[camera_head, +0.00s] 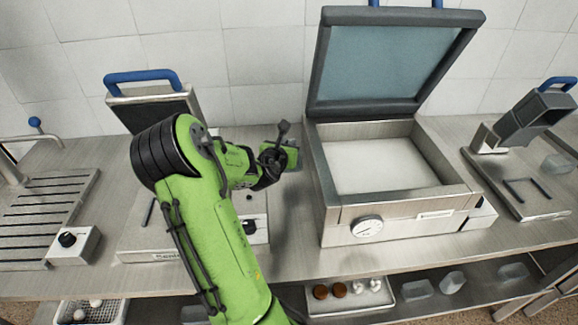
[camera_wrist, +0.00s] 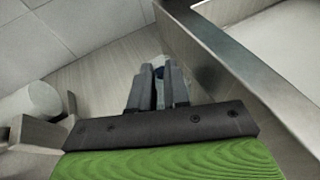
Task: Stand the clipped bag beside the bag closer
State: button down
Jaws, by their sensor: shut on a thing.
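My gripper (camera_wrist: 160,88) is shut on a small pale thing with a dark blue spot (camera_wrist: 160,71), seen between its fingers in the wrist view. This may be the clipped bag, but the fingers hide most of it. In the head view my gripper (camera_head: 292,178) is over the counter, just left of the big open-lidded steel machine (camera_head: 335,215). I cannot tell whether the held thing touches the counter. A machine with a tilted dark head and blue handle (camera_head: 538,112) stands at the far right. I cannot tell which machine is the bag closer.
The steel machine's wall (camera_wrist: 205,60) is close on the gripper's right. A blue-handled machine (camera_head: 150,105) stands behind my arm at left. A slatted steel surface (camera_head: 40,215) is far left. A lower shelf holds a tray (camera_head: 345,305) and pale containers (camera_head: 415,289).

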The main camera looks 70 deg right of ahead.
notch_tip(320, 180, down, 5)
jog(key=shift+f+b, duration=0.1)
jog(key=shift+b, duration=0.7)
jog(key=shift+a, duration=0.1)
jog(key=shift+s+f, duration=0.1)
jog(key=shift+f, duration=0.05)
jog(key=c, duration=1.1)
grip_release()
